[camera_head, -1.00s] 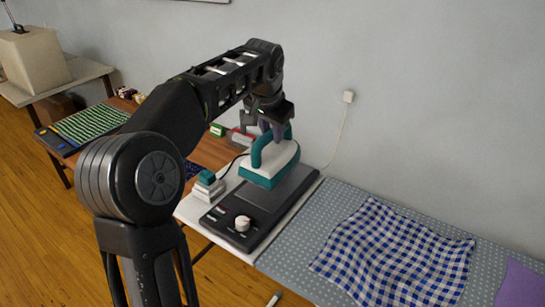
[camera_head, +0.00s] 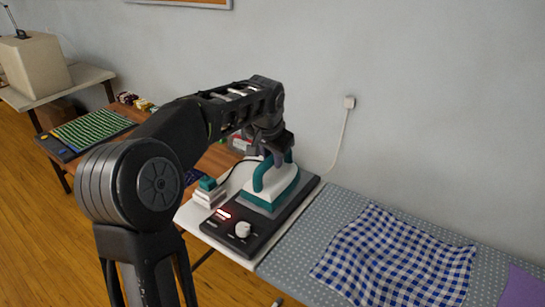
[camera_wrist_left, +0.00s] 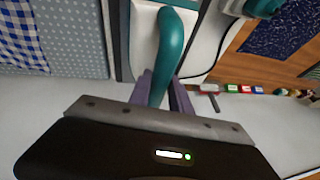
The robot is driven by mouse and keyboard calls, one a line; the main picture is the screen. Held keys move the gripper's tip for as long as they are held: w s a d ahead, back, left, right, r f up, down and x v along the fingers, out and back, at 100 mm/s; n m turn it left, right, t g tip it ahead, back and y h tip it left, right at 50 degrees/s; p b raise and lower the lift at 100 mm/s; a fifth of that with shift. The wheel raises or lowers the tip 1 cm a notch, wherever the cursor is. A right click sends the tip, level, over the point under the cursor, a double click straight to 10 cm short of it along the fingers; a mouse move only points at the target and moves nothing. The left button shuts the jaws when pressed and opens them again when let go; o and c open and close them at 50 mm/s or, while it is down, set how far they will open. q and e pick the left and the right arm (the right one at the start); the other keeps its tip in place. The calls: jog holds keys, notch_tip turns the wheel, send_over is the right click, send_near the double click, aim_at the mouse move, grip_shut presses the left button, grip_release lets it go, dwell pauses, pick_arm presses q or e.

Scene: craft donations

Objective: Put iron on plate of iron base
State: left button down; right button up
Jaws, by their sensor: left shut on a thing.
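The iron (camera_head: 282,188), white with a teal handle and teal lower edge, is upright on the dark plate of the iron base (camera_head: 248,226), seemingly resting on it. The base has a white knob and a lit red indicator at its front. My left gripper (camera_head: 273,158) is shut on the iron's handle from above. In the left wrist view the teal handle (camera_wrist_left: 171,48) runs between the fingers of my left gripper (camera_wrist_left: 160,88). The iron hides part of the plate, so exact contact is hard to see. My right gripper is not in view.
A stacked white and teal item (camera_head: 208,191) stands left of the base. A blue checked cloth (camera_head: 395,255) lies on the dotted mat (camera_head: 290,262) to the right. A cord runs to the wall outlet (camera_head: 349,102). Another table with a green-striped board (camera_head: 92,129) stands left.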

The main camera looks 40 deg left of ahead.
pick_arm(q)
jog(key=shift+r, duration=0.15)
jog(key=c, duration=1.2)
grip_release()
jog(key=shift+f, duration=0.2)
jog(key=shift+r, duration=0.1)
jog(key=v, duration=1.2)
jog(key=shift+s, duration=0.1)
